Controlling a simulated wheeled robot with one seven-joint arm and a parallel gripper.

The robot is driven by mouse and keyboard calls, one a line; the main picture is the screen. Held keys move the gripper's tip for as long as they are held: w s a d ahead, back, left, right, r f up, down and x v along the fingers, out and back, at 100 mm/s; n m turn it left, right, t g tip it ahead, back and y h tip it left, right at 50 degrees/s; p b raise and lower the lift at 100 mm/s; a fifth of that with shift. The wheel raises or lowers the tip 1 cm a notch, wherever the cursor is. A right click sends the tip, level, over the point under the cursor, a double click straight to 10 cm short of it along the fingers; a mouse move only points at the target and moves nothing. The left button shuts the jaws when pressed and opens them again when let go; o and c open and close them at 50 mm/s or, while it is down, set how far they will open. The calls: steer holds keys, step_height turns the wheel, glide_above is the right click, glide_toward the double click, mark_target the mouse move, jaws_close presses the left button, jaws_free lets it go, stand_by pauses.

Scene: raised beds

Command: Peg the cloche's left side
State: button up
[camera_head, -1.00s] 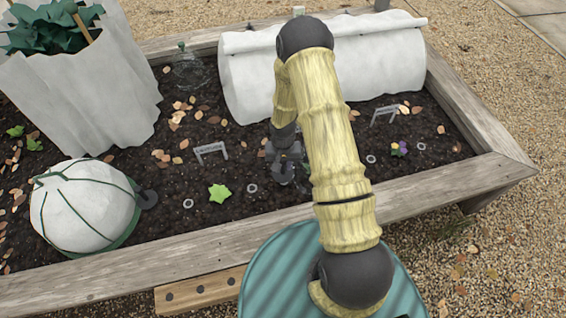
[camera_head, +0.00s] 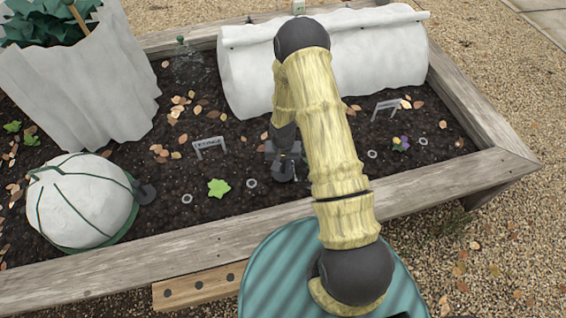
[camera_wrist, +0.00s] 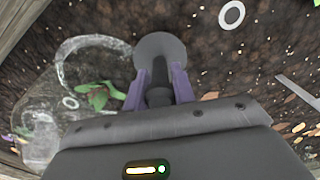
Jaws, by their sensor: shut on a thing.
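My gripper (camera_wrist: 160,92) is shut on a dark peg (camera_wrist: 158,66) with a round grey disc at its far end, between purple fingers. In the head view my gripper (camera_head: 284,168) is low over the soil, partly hidden by my arm. A clear, see-through cloche (camera_wrist: 88,44) stands left of the peg in the wrist view, with a green leafy plant (camera_wrist: 98,95) seen through it. My arm hides this cloche in the head view. The peg and cloche look close but apart. I cannot tell whether the peg touches the soil.
A white covered tunnel (camera_head: 330,65) lies along the back. A white tied dome (camera_head: 80,205) and a tall white-wrapped plant (camera_head: 75,85) stand at left. Small tags (camera_head: 210,143), pale rings (camera_head: 187,199) and a green plant (camera_head: 218,187) dot the soil. A wooden rim (camera_head: 440,195) edges the bed.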

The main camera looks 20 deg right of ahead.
steer(key=shift+f+b, duration=0.5)
steer(key=shift+f, duration=0.35)
stand_by(0.6)
steer(key=o, duration=1.1)
steer(key=shift+c, duration=0.2)
step_height(320, 180, up, 17)
steer(key=p, duration=0.5)
steer(key=shift+r, duration=0.2)
steer(key=shift+r, duration=0.1)
